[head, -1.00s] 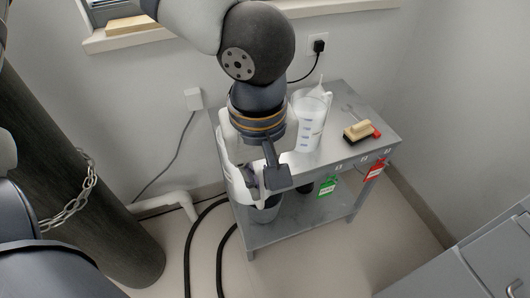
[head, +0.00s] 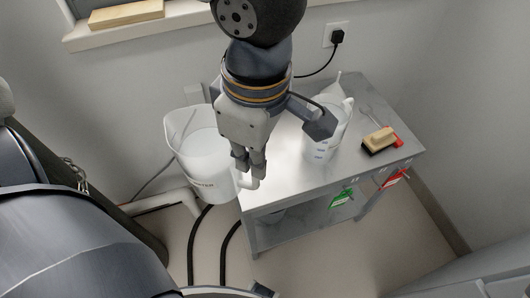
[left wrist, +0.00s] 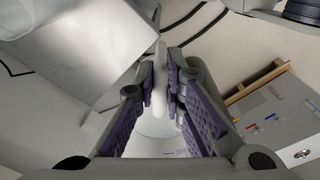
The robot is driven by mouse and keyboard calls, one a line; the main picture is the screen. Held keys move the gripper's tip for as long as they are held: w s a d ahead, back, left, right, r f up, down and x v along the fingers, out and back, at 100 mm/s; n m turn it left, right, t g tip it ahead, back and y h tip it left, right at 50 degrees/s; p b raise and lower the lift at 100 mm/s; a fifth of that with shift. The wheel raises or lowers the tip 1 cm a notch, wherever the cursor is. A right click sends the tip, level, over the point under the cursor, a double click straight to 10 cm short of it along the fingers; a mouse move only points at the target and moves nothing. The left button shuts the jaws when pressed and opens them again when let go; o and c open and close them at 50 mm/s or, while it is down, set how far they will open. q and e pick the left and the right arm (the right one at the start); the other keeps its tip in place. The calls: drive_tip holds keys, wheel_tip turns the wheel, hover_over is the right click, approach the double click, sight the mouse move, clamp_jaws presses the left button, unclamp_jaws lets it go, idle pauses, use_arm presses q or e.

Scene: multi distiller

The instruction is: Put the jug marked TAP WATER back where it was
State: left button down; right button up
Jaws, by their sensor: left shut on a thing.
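A white jug (head: 205,165) hangs just left of the table's left end, roughly upright. Part of its lettering shows, ending in what reads as "ATER"; the rest is hidden or too small. My left gripper (head: 250,168) is shut on the jug's handle, at the jug's right side. In the left wrist view the fingers (left wrist: 160,82) close on the pale handle, with the jug's body (left wrist: 160,150) below. My right gripper is not in view.
The grey metal table (head: 283,180) has bare top at its left. A second white jug with blue marks (head: 320,152) and a brush (head: 379,139) stand farther right. Green (head: 342,197) and red (head: 395,178) tags hang at the front edge. A wall socket (head: 336,35) is behind.

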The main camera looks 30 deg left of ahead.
use_arm(q)
drive_tip(key=shift+w+a, duration=0.1)
drive_tip(key=shift+w, duration=0.05)
drive_tip(key=w+d+f+b, duration=0.3)
drive_tip(key=w+f, duration=1)
drive_tip(key=shift+w+d, duration=0.2)
drive_tip(key=c, duration=1.7)
unclamp_jaws()
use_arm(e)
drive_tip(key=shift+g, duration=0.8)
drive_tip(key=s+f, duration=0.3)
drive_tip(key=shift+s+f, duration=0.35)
use_arm(q)
drive_tip(key=shift+r, duration=0.15)
